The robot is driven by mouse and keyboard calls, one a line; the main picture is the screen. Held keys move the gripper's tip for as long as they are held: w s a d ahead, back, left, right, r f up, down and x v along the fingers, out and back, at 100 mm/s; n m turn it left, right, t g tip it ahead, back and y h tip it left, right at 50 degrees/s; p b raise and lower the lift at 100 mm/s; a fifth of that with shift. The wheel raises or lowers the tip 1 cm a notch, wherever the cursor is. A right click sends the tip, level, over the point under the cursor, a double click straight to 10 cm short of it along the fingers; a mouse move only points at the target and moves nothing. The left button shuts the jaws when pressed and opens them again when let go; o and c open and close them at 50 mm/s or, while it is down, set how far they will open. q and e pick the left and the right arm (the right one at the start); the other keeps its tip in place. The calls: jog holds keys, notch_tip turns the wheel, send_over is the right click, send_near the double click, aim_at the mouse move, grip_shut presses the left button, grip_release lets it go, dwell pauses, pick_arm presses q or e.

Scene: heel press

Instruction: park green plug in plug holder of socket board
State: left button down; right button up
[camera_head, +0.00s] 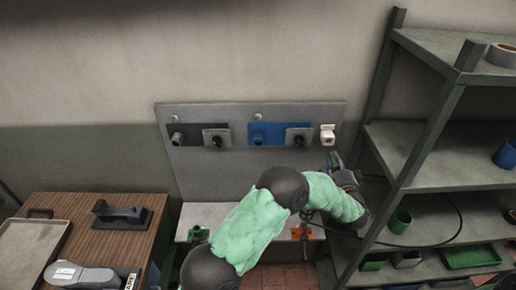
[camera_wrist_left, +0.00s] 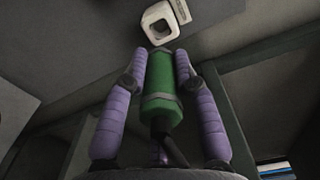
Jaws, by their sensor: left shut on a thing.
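The socket board (camera_head: 250,175) stands upright against the wall. A white plug holder (camera_head: 327,135) with a square opening is at its upper right; it also shows in the left wrist view (camera_wrist_left: 160,22). My left gripper (camera_head: 334,158) is just below the holder. In the left wrist view its purple fingers (camera_wrist_left: 160,65) are shut on the green plug (camera_wrist_left: 158,92) from both sides. The plug's far end points toward the holder's opening and lies close below it; I cannot tell whether they touch. A dark cable leaves the plug's near end. My right gripper is not in view.
A dark panel (camera_head: 182,135) and a blue panel (camera_head: 263,133) with black fittings are left of the holder. A shelf rack (camera_head: 440,140) stands close on the right. A wooden table (camera_head: 110,205) is at left. A dark cable (camera_head: 455,222) loops over the shelf.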

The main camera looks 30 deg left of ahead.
pick_arm(q)
jog(key=shift+w, duration=0.1)
dwell(0.3)
jog(key=shift+x, duration=2.4)
jog(key=shift+p, duration=0.95)
dwell(0.5)
jog(key=shift+x, duration=1.45)
dwell(0.4)
jog(key=c, duration=0.9)
grip_release()
jog(key=shift+d, duration=0.1)
